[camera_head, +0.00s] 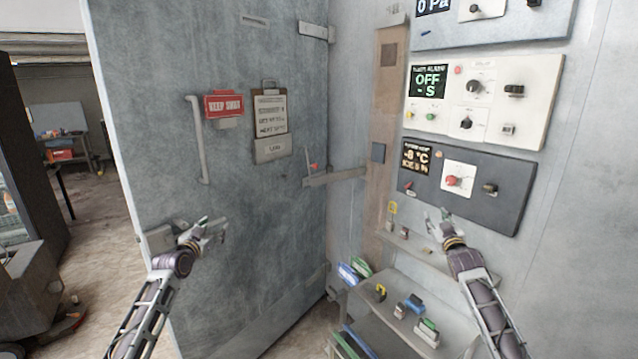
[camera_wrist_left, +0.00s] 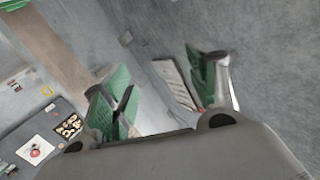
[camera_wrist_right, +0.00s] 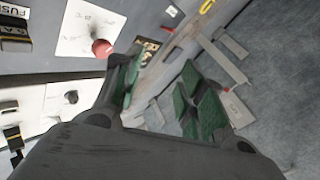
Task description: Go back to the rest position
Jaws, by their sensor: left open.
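My left gripper (camera_head: 208,232) is in front of the lower part of the grey freezer door (camera_head: 265,205), near its latch block at the door's left edge. In the left wrist view its green-padded fingers (camera_wrist_left: 160,90) stand apart with nothing between them. My right gripper (camera_head: 436,222) is in front of the wall, just below the dark control panel (camera_head: 475,190) and above a small shelf. In the right wrist view its fingers (camera_wrist_right: 160,95) are spread and empty. Whether either gripper touches the surface behind it I cannot tell.
The door bears a pale vertical handle (camera_head: 199,140), a red sign (camera_head: 224,105) and a clipboard (camera_head: 271,115). A white control panel (camera_head: 483,100) hangs above the dark one. A cart (camera_head: 385,330) with small items stands below my right arm. Open floor (camera_head: 110,215) lies at left.

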